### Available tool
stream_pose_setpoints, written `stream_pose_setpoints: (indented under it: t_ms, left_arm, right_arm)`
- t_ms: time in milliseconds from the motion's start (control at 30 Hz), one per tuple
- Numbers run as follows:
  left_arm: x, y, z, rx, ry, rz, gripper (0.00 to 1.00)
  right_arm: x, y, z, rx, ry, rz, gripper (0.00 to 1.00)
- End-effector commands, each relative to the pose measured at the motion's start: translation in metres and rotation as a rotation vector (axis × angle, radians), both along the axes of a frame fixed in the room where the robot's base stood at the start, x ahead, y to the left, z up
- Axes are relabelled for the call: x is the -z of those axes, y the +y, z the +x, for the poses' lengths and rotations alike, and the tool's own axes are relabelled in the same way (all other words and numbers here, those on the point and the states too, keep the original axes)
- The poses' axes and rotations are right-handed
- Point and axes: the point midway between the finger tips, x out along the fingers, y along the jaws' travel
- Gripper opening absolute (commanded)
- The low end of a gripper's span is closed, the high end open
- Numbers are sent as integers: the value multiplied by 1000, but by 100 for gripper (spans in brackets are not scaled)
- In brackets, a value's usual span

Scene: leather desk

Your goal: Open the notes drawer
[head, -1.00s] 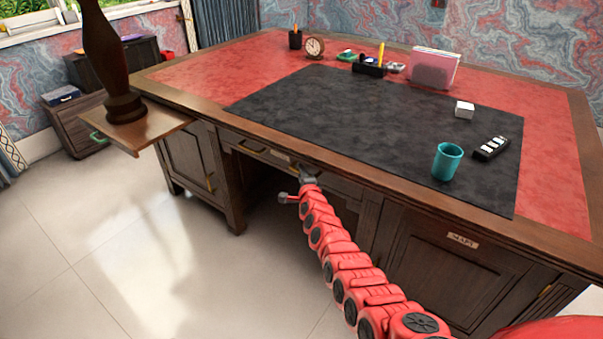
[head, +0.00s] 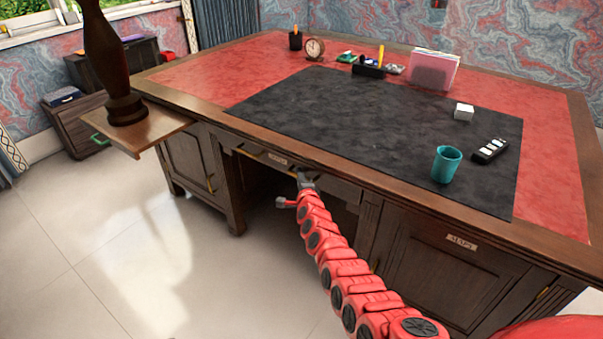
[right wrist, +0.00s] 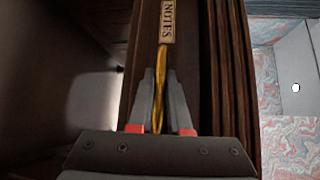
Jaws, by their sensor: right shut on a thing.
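The notes drawer (head: 322,183) is the shallow drawer under the desk's front edge, above the knee space. Its NOTES label (right wrist: 168,22) reads clearly in the right wrist view, and a long brass handle (right wrist: 169,58) runs beside it. My right gripper (head: 306,178) is at the drawer front, shut on the handle, with a finger on each side of it (right wrist: 161,80). The fingers hide part of the handle. Any gap between drawer and desk is too small to judge in the head view. My left gripper is out of view.
The desk top (head: 190,75) holds a teal mug (head: 446,165), a black remote-like object (head: 490,151), a white cube (head: 464,112), a clock (head: 315,48) and a paper holder (head: 433,70). A MAPS cupboard (head: 440,275) is at right.

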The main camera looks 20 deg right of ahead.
Motion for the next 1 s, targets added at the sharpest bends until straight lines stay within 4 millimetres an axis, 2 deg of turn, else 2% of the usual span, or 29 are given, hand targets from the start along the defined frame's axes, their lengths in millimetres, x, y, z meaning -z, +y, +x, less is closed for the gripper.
stream_pose_setpoints:
  t_ms: [33,167,300,500,700,1000]
  left_arm:
    - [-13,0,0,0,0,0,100]
    - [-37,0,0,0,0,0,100]
    - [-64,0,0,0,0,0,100]
    - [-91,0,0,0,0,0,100]
    - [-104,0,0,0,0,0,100]
    - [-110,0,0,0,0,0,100]
  right_arm:
    - [-5,7,-5,-2,2,5,0]
    - [-7,26,-21,-1,5,4,0]
    - [-8,55,-43,-1,6,5,0]
    - [-3,99,-78,-1,8,5,0]
    - [-2,142,-112,-1,5,5,0]
    - [2,194,-153,1,5,3,0]
